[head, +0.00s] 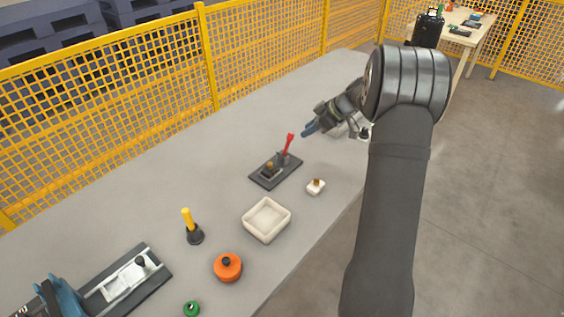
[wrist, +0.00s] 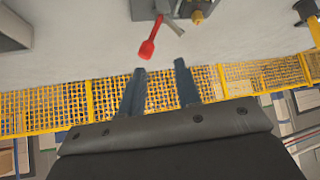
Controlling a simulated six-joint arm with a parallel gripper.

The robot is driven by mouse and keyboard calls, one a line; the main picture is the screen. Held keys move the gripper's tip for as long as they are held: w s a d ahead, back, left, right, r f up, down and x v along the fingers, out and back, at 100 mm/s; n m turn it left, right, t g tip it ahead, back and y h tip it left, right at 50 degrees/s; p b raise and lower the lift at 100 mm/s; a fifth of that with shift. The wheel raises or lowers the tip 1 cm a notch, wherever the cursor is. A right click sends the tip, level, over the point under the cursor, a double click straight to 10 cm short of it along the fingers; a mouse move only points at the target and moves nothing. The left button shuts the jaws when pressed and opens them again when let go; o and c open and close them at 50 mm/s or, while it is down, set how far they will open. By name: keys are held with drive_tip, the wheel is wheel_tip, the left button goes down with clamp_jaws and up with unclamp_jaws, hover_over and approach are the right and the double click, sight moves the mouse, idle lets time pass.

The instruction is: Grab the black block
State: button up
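No separate black block can be told for certain in either view. A dark flat base plate (head: 264,181) lies on the grey table, carrying a small grey block and an upright red-handled lever (head: 289,142). The red handle (wrist: 148,46) also shows in the wrist view, just beyond the fingertips. My gripper (head: 308,131) is above the table, beyond and right of the plate, its blue fingers pointing left. In the wrist view my gripper (wrist: 160,66) has its two fingers apart with nothing held between them.
A white tray (head: 266,234), small white piece with a brown top (head: 316,186), yellow-handled black piece (head: 193,228), orange round part (head: 228,267) and green ring (head: 191,309) lie nearer. A blue clamp fixture (head: 62,300) stands front left. Yellow mesh fence (head: 100,70) runs behind the table.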

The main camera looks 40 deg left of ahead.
drive_tip(key=shift+a, duration=0.1)
drive_tip(key=s+a+r+m+t+h, duration=0.3)
drive_tip(key=s+a+r+m+h, duration=0.3)
drive_tip(key=s+a+m+h, duration=0.4)
drive_tip(key=n+y, duration=0.1)
drive_tip(key=y, duration=0.1)
hover_over(270, 164)
wheel_tip(270, 164, down, 12)
drive_tip(key=shift+f, duration=2.8)
clamp_jaws()
